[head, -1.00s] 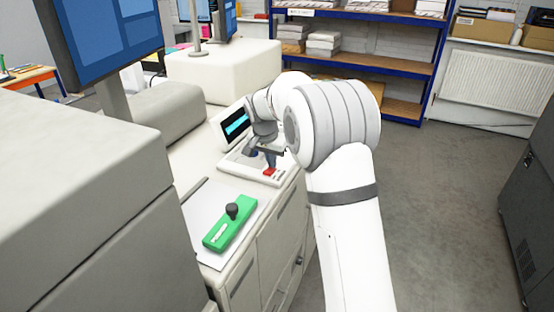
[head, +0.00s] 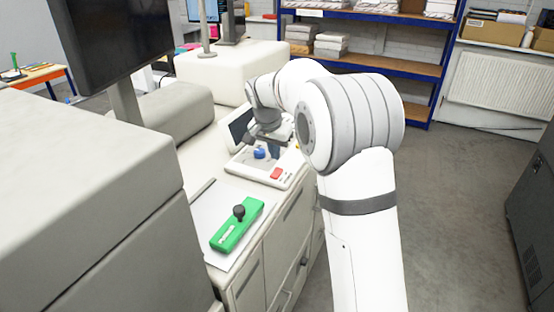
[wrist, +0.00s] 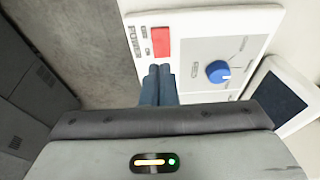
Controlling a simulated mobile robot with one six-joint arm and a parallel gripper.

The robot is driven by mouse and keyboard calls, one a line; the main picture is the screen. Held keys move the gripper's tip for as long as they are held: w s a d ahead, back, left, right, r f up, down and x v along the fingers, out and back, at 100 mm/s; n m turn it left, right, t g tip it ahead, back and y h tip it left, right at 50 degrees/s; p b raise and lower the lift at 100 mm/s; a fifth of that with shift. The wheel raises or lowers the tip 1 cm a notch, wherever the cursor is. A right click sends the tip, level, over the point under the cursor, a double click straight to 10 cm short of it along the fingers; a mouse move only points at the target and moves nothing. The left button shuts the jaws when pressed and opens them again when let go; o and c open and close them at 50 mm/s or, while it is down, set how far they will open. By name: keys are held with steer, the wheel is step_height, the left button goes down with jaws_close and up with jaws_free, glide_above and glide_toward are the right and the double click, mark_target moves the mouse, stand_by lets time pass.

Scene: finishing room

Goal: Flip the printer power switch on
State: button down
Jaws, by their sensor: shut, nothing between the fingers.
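The red power switch (head: 276,174) sits at the near corner of the printer's white control panel (head: 248,169). In the wrist view the red switch (wrist: 160,41) is beside printed "POWER" lettering; the small labels by it are too blurred to read. A blue knob (wrist: 218,71) is to its right, and shows in the head view (head: 259,153). My gripper (wrist: 160,68) is shut and empty, its fingertips just short of the switch in the wrist view. In the head view my gripper (head: 274,152) is above the panel, apart from the switch. The panel's display (wrist: 280,103) is dark.
A green tool with a black knob (head: 237,226) lies on a grey sheet nearer on the counter. A large grey housing (head: 90,190) fills the left, below a dark monitor (head: 110,45). Open floor (head: 440,190) lies to the right.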

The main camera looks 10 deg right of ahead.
steer(key=b+v, duration=0.1)
steer(key=v, duration=0.7)
steer(key=shift+s+a, duration=0.2)
steer(key=shift+s, duration=0.05)
steer(key=shift+s, duration=0.1)
steer(key=s+d+n+y, duration=0.1)
steer(key=s+d+n, duration=0.3)
steer(key=s, duration=1.1)
steer(key=s+d+f+n, duration=0.1)
steer(key=s+f, duration=0.2)
steer(key=s, duration=0.3)
steer(key=s+d+f+n, duration=0.1)
steer(key=s+d+f, duration=0.1)
steer(key=s, duration=0.4)
steer(key=s+d+f+b, duration=0.1)
steer(key=s+f, duration=0.3)
steer(key=s, duration=0.2)
steer(key=shift+s+d+n+t+y, duration=0.15)
steer(key=shift+s+n+t+y, duration=0.25)
steer(key=shift+f, duration=0.15)
